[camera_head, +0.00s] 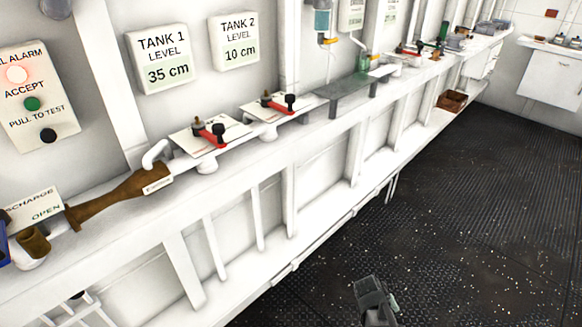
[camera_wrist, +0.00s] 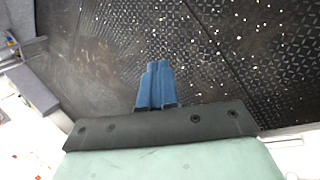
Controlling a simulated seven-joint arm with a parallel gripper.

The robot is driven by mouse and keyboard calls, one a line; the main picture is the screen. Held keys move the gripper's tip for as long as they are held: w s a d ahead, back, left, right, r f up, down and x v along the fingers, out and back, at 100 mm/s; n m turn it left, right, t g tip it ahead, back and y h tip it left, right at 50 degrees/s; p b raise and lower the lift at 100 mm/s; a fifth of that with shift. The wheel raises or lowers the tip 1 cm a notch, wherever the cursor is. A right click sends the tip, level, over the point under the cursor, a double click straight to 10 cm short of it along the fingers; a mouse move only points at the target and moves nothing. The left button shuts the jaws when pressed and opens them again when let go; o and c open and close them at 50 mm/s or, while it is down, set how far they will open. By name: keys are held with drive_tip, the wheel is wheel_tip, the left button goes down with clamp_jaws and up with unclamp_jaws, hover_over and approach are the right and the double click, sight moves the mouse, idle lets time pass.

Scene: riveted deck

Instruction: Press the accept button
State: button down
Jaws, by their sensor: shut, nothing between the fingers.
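The alarm panel (camera_head: 50,115) is on the white wall at the far left of the head view, cut off by the picture's edge. It has a lit reddish lamp at the top. The green button (camera_head: 32,103) sits just below the word ACCEPT, and a black button (camera_head: 48,135) sits below PULL TO TEST. My gripper (camera_wrist: 157,66) shows in the wrist view with its blue fingers shut together and empty, over the dark floor. The panel is not in the wrist view. In the head view, a grey part of my arm shows at the bottom, far right of and below the panel.
A white ledge runs along the wall, bearing red-handled valves (camera_head: 208,133) and a brown lever (camera_head: 120,197) below the panel. The tank 1 sign (camera_head: 162,58) and tank 2 sign (camera_head: 234,41) hang right of it. The dark floor (camera_head: 450,200) is clear.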

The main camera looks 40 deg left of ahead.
sight(32, 104)
drive_tip(key=s+a+r+n+t+y, duration=0.1)
drive_tip(key=s+a+r+n+t, duration=0.1)
drive_tip(key=a+r, duration=0.65)
drive_tip(key=s+a+r+n+t+y, duration=0.15)
drive_tip(key=a+r, duration=0.45)
drive_tip(key=a, duration=0.6)
drive_tip(key=s+a+r+n+t+y, duration=0.35)
drive_tip(key=s+a+r, duration=0.85)
drive_tip(key=a+r, duration=0.4)
drive_tip(key=s+a+r+t+y, duration=0.1)
drive_tip(key=s+a+r+y, duration=0.2)
drive_tip(key=s+r, duration=0.9)
drive_tip(key=s+a+r+t+y, duration=0.1)
drive_tip(key=s+a+r+y, duration=0.3)
drive_tip(key=s+r, duration=0.7)
drive_tip(key=s+a+r+t+y, duration=0.1)
drive_tip(key=s+a+r+y, duration=0.3)
drive_tip(key=s+a+r, duration=0.3)
drive_tip(key=s+r, duration=0.5)
drive_tip(key=r, duration=0.2)
drive_tip(key=shift+s+a+n, duration=0.2)
drive_tip(key=shift+s+n, duration=0.15)
drive_tip(key=shift+n, duration=0.05)
drive_tip(key=shift+a, duration=0.1)
drive_tip(key=shift+a, duration=4.35)
drive_tip(key=shift+a, duration=0.15)
